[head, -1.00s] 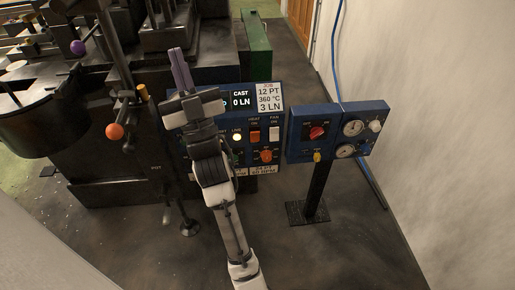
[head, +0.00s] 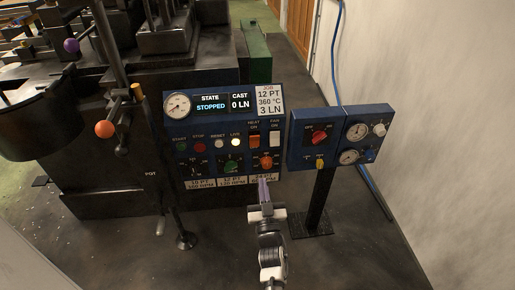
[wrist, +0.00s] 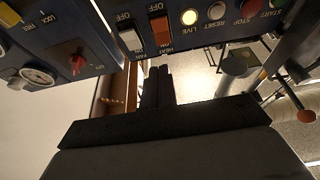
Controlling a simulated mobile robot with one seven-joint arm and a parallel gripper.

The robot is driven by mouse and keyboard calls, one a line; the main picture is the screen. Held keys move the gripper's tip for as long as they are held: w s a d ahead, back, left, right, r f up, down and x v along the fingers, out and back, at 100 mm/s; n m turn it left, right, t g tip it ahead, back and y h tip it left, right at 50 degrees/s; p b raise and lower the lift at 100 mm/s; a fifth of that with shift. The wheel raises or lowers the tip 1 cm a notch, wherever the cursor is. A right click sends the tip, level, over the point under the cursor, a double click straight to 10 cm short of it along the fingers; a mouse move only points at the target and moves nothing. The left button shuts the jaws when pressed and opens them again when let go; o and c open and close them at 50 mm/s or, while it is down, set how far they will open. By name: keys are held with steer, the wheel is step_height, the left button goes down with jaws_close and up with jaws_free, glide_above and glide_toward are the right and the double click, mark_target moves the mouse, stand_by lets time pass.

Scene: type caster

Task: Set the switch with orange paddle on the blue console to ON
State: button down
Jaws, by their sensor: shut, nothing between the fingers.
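The orange-paddle rocker switch (head: 254,140) is on the upper right of the blue console (head: 221,98), under a label reading HEAT ON. In the wrist view, where the console appears upside down, the orange paddle (wrist: 160,32) shows between OFF and HEAT labels. I cannot tell which way the paddle is tilted. My gripper (head: 263,182) is shut and empty, with its fingers pointing toward the console's lower right, below the orange paddle in the head view. In the wrist view my gripper (wrist: 158,70) appears close to the switch, apparently not touching it.
A white-paddle switch (head: 275,139) labelled FAN stands right beside the orange one. An orange knob (head: 265,162) lies below them, and the lit LIVE lamp (head: 235,142) to the left. A second blue box (head: 297,151) with a red knob stands on a post at right.

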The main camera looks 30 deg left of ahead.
steer(key=shift+w, duration=0.1)
steer(key=p, duration=0.2)
glide_toward(256, 139)
steer(key=x, duration=0.5)
steer(key=shift+w+r, duration=0.1)
steer(key=shift+r, duration=0.15)
steer(key=shift+p+x, duration=0.3)
steer(key=shift+x, duration=0.5)
steer(key=shift+f, duration=0.1)
steer(key=r+p, duration=0.1)
steer(key=p, duration=0.2)
steer(key=shift+w+r, duration=0.1)
steer(key=shift+w, duration=0.05)
steer(key=shift+a+f, duration=0.1)
steer(key=shift+f, duration=0.4)
